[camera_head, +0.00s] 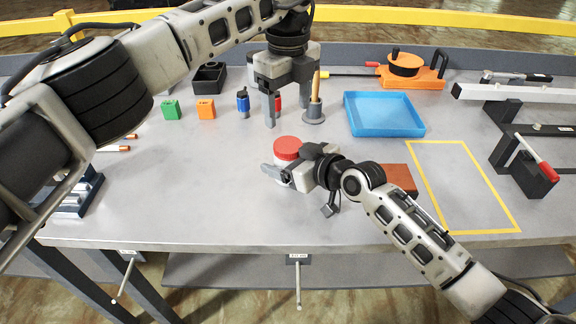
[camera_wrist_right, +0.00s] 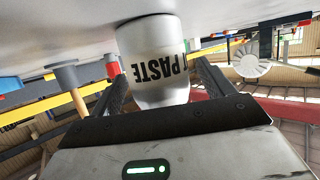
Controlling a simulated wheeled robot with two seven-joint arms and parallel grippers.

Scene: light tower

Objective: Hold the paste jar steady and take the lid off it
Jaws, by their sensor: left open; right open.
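The paste jar (camera_head: 283,164) stands upright on the table with its red lid (camera_head: 287,147) on. In the right wrist view the white jar (camera_wrist_right: 152,50) shows its PASTE label upside down, between the two dark fingers. My right gripper (camera_head: 284,178) is open, low at the jar, with its fingers on either side of it; I cannot tell whether they touch it. My left gripper (camera_head: 273,108) is open and points down, above and behind the lid, clear of it. The lid is not clearly visible in the right wrist view.
A blue tray (camera_head: 383,115) is at the back right. A brown block (camera_head: 399,178) lies right of the jar.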

